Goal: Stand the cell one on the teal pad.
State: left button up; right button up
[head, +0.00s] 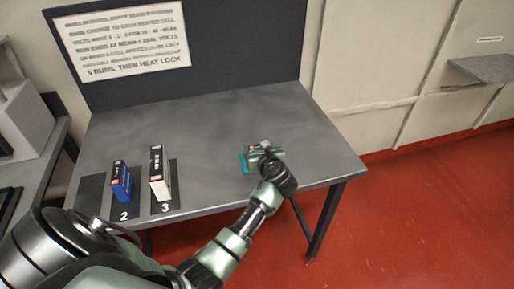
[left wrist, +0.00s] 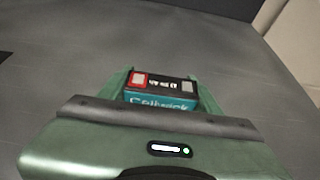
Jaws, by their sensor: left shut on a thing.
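My left gripper (head: 258,152) is over the right part of the grey table, shut on a teal cell. In the left wrist view this cell (left wrist: 160,102) sits between the fingers (left wrist: 165,90), with a black top, a red terminal patch and a grey one. In the head view the gripper hides most of it. A teal patch (head: 243,161) shows just left of the gripper; I cannot tell whether it is cell or pad. No separate teal pad is clear in either view. Whether the cell touches the table is hidden. My right gripper is not in view.
The table's middle (head: 205,140) is clear. A dark panel (head: 240,50) rises behind.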

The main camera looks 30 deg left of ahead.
pick_arm(q)
jog(key=o, duration=1.7)
jog(key=shift+f, duration=0.1)
jog(key=v, duration=1.2)
jog(key=shift+b, duration=0.35)
jog(key=shift+w, duration=0.1)
